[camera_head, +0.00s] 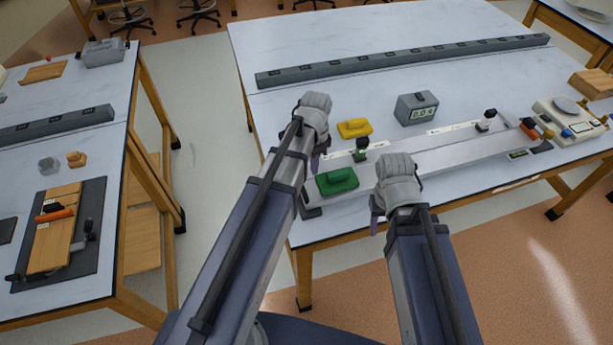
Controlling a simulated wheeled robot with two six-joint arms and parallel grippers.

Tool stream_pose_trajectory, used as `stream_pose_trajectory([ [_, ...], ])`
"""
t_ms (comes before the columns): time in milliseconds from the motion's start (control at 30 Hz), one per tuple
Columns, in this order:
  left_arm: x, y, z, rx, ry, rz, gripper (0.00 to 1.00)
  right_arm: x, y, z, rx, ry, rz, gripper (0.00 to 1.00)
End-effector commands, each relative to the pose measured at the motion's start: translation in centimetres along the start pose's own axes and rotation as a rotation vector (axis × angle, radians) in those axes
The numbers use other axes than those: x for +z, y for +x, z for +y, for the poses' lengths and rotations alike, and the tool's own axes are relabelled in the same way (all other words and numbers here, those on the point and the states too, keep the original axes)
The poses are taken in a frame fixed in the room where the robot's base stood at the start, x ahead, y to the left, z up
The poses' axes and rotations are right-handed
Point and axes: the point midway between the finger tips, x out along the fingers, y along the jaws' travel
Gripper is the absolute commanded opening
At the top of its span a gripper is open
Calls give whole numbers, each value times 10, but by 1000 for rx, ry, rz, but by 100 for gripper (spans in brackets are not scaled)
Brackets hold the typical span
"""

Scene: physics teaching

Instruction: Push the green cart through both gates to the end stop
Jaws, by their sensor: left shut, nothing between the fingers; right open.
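The green cart (337,181) sits at the left end of the long grey track (450,156). One gate (361,149) stands on the track just right of the cart, and the other gate (487,120) stands farther along to the right. An orange-tipped piece at the track's right end (529,127) looks like the end stop. My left gripper (316,160) is shut and empty, just left of and behind the cart; I cannot tell whether it touches it. My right gripper (376,220) is open and empty at the table's front edge, right of the cart.
A yellow cart (354,128) lies behind the track, near a grey timer (416,108). A long grey socket strip (400,61) crosses the table. A balance (568,119) stands at the right end. A second bench (120,140) is at left across a gap.

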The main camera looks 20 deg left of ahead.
Motion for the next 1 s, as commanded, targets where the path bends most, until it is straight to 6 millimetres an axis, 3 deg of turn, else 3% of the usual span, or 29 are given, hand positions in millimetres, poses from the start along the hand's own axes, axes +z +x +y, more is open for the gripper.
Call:
stream_pose_trajectory([
  [367, 0, 22, 0, 0, -1, 0, 0, -1, 22, -2, 1, -4, 0, 50],
  [800, 0, 83, 0, 0, -2, 0, 0, -5, 82, -8, 2, -10, 0, 50],
  [1000, 0, 100, 0, 0, -2, 0, 0, -6, 99, -9, 2, -9, 0, 50],
])
